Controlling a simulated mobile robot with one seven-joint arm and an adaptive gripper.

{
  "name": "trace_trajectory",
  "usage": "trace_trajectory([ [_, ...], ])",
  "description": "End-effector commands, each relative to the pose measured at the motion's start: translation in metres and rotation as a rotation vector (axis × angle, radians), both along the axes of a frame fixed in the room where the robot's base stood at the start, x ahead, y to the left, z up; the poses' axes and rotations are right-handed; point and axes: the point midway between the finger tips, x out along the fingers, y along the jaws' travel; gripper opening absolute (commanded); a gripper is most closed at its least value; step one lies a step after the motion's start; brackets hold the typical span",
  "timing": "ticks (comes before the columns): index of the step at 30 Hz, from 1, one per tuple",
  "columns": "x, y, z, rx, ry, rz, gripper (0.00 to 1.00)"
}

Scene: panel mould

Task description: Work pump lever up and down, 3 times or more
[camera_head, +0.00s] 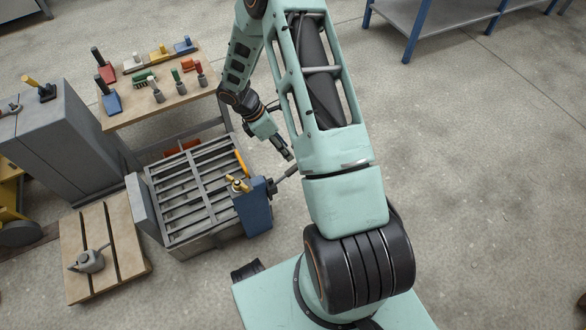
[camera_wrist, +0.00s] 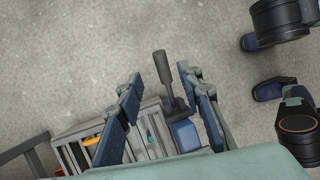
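The pump is a blue box (camera_head: 253,208) on the right side of the slatted grey mould. Its dark lever (camera_head: 284,174) sticks out up and to the right, with a thick round grip at its end. In the wrist view the lever grip (camera_wrist: 162,68) stands between my two fingers, above the blue pump body (camera_wrist: 186,134). My gripper (camera_head: 289,156) is open, its fingertips close to the lever's end. In the wrist view my gripper (camera_wrist: 160,75) shows a gap on both sides of the lever. I cannot tell whether the fingers reach around it.
The slatted mould (camera_head: 190,190) has an orange handle (camera_head: 241,163) near the pump. A wooden table (camera_head: 165,98) with several coloured tools stands behind, a grey cabinet (camera_head: 50,140) at left, and a pallet (camera_head: 125,250) with a grey can in front.

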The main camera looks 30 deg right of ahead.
Motion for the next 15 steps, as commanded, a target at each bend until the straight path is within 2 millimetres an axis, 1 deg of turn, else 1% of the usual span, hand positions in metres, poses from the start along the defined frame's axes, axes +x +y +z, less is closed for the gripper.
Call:
trace_trajectory([
  [5,-0.003,-0.003,-0.017,0.009,0.001,0.001,0.34],
  [15,-0.014,-0.026,-0.075,0.008,0.002,-0.001,0.34],
])
